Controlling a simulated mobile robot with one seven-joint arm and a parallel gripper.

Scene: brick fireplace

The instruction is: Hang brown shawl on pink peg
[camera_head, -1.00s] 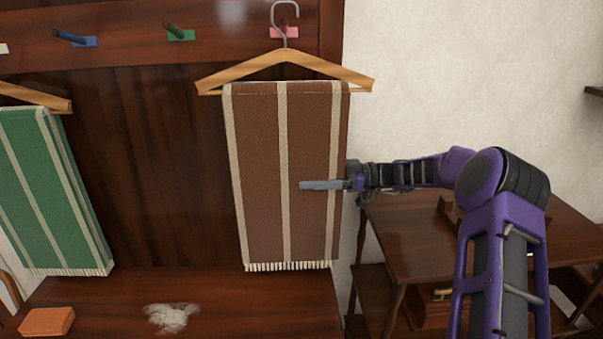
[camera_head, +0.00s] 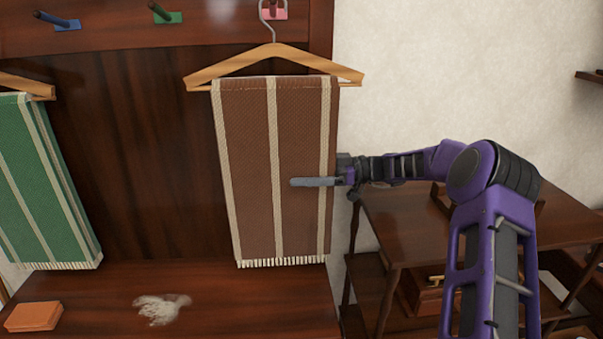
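The brown shawl (camera_head: 252,150) has cream stripes and a fringed lower edge. It drapes upright over a wooden hanger (camera_head: 205,78) in the head view. The hanger's metal hook (camera_head: 268,22) rises in front of the pink peg (camera_head: 280,9) at the top edge; I cannot tell whether it rests on the peg. My gripper (camera_head: 318,182) is at the shawl's right edge, pointing left. One finger lies across the front of the shawl. The other finger is hidden, so I cannot tell whether it is shut on the cloth.
A green shawl (camera_head: 45,180) hangs on another hanger (camera_head: 25,88) at the left. Green (camera_head: 167,17) and blue (camera_head: 60,22) pegs show on the dark rail. A small orange-brown box (camera_head: 33,316) and a white patch (camera_head: 162,309) are on the bench. A wooden side table (camera_head: 400,225) stands right.

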